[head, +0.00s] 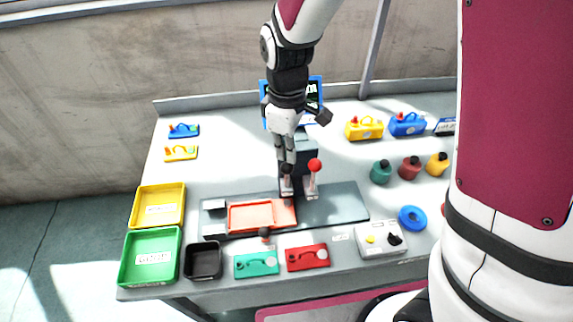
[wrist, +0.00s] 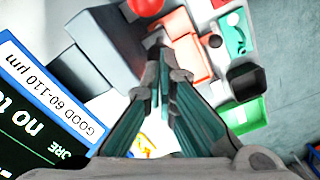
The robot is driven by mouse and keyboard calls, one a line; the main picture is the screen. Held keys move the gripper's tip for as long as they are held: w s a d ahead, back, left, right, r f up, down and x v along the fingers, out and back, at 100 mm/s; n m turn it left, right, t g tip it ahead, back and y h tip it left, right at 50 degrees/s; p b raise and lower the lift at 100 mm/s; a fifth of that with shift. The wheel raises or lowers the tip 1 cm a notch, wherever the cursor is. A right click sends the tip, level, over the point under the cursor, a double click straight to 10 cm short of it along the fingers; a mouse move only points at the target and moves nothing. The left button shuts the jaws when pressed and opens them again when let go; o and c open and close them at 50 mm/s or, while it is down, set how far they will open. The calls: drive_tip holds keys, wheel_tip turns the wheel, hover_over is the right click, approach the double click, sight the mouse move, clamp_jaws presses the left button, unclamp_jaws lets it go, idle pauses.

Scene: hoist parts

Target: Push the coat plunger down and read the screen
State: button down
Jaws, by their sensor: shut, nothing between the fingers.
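My gripper (head: 287,160) is shut and empty, pointing down beside a dark grey stand (head: 305,158) on a grey base. A dark knob (head: 286,168) is right at the fingertips; I cannot tell whether they touch it. A red ball knob (head: 315,165) on a pale post is just to its right; it also shows in the wrist view (wrist: 146,6). I cannot tell which knob is the coat plunger. The blue-framed screen (head: 315,88) is mostly behind my arm. In the wrist view the screen (wrist: 45,100) reads "GOOD 60-110 µm" and "no te…", cut off.
An orange tray (head: 233,217) lies on the base's left part. Yellow (head: 183,205) and green (head: 123,262) bins and a black box (head: 188,262) stand at left. Green (head: 257,264) and red (head: 307,258) blocks and a white switch box (head: 372,247) line the front edge.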

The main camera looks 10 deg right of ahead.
sight(287, 164)
drive_tip(key=shift+f+b, duration=1.35)
drive_tip(key=shift+f, duration=1.8)
drive_tip(key=shift+s+f, duration=0.1)
wheel_tip(287, 164, up, 6)
drive_tip(key=p, duration=0.3)
drive_tip(key=shift+r+p, duration=0.35)
drive_tip(key=shift+r, duration=0.15)
drive_tip(key=shift+r, duration=0.1)
drive_tip(key=s+d+r+m+t, duration=0.1)
drive_tip(key=s+d+r+m, duration=0.2)
drive_tip(key=r, duration=0.4)
drive_tip(key=s+d+r+m+t, duration=0.1)
drive_tip(key=s+d+r+m, duration=0.15)
drive_tip(key=r, duration=0.35)
drive_tip(key=s+d+r+m+t, duration=0.1)
drive_tip(key=s+d+r+m, duration=0.2)
drive_tip(key=s, duration=0.3)
drive_tip(key=s+d+r+m+t, duration=0.2)
drive_tip(key=s+d+r+m, duration=0.1)
drive_tip(key=s+r, duration=0.2)
drive_tip(key=shift+s+d+t, duration=0.3)
drive_tip(key=shift+s+d, duration=0.1)
